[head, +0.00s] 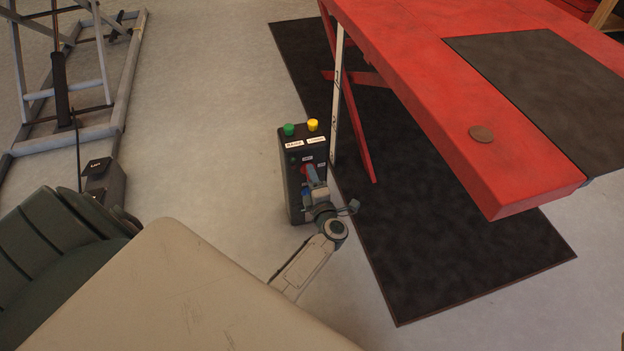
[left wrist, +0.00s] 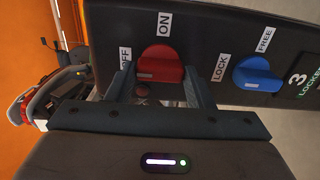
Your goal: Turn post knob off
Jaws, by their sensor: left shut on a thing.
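The black control post (head: 292,209) stands on the floor in the middle of the head view. In the left wrist view its red knob (left wrist: 160,64) sits beside the OFF label (left wrist: 125,57) and below the ON label (left wrist: 165,24). A white mark shows at the knob's lower left. My left gripper (head: 312,178) is at the post face, shut on the red knob, with a finger at each side (left wrist: 160,88). The gripper hides part of the knob and post in the head view. My right gripper is not in view.
A blue knob (left wrist: 257,74) with LOCK and FREE labels is close beside the red one. Green (head: 289,129) and yellow (head: 313,125) buttons top the post. A red lift table (head: 440,100) over a dark mat (head: 440,260) stands right.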

